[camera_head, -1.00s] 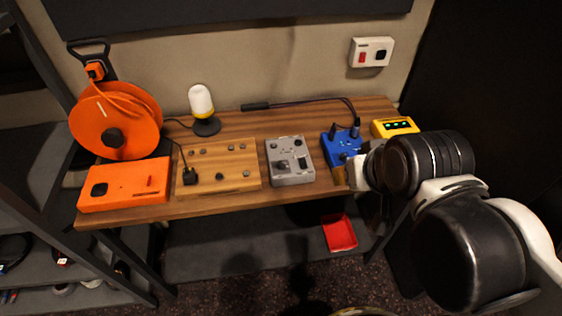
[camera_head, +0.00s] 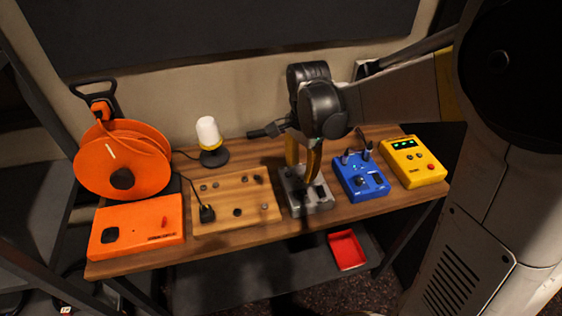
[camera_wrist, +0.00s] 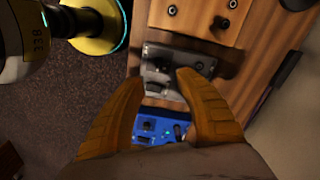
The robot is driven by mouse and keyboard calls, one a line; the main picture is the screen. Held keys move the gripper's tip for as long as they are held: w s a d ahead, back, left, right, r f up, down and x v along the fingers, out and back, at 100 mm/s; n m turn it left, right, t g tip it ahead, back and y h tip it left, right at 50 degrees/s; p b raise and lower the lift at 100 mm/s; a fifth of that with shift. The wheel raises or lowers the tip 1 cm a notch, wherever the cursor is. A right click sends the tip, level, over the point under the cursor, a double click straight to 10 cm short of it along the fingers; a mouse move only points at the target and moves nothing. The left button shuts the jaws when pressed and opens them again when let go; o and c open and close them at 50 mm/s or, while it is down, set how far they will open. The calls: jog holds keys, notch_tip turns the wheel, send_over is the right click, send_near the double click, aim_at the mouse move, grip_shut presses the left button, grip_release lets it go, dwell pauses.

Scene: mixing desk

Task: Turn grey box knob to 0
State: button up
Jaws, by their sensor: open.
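The grey box (camera_head: 308,204) sits on the wooden desk between the wooden panel and the blue box. In the wrist view the grey box (camera_wrist: 190,62) lies beyond the fingertips, with dark controls on its top. Which of them is the knob, and its setting, is too small and dark to tell. My gripper (camera_head: 303,172) points down over the grey box, its yellow-orange fingers partly hiding the box's top. In the wrist view my gripper (camera_wrist: 160,77) has its two fingers apart with nothing between them. Whether the fingertips touch the box cannot be told.
A blue box (camera_head: 362,180) and a yellow box (camera_head: 413,162) stand right of the grey box. A wooden panel (camera_head: 225,217), an orange box (camera_head: 137,228), a cable reel (camera_head: 105,175) and a lamp (camera_head: 208,133) are to the left. A red tray (camera_head: 347,250) lies below the desk.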

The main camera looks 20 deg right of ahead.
aim_at(300, 193)
notch_tip(300, 193, down, 11)
jog(key=b, duration=0.4)
jog(key=shift+s+r, duration=0.1)
jog(key=shift+r, duration=0.05)
jog(key=shift+c, duration=0.2)
grip_shut()
